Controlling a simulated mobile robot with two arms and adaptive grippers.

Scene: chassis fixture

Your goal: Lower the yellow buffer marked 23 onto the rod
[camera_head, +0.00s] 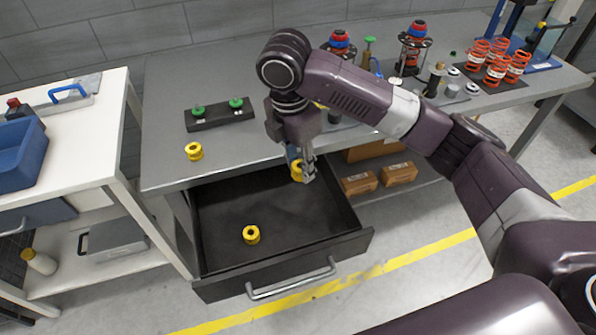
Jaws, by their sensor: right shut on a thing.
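My right gripper (303,174) is shut on a yellow buffer (296,170), held above the open drawer near the bench's front edge. The fingers partly cover the buffer. Another yellow buffer (194,151) sits on the grey bench top at left, and one more yellow buffer (251,235) lies in the drawer. No number is legible on any of them, so I cannot tell which is 23. I cannot make out the rod clearly; small upright parts stand behind my right arm. My left gripper is not in view.
The open drawer (215,285) juts out from the bench (165,95). A black block (220,119) with green knobs lies on the bench. Red-topped assemblies (412,45) and orange springs (497,68) stand at back right. Cardboard boxes (399,174) sit on the shelf below.

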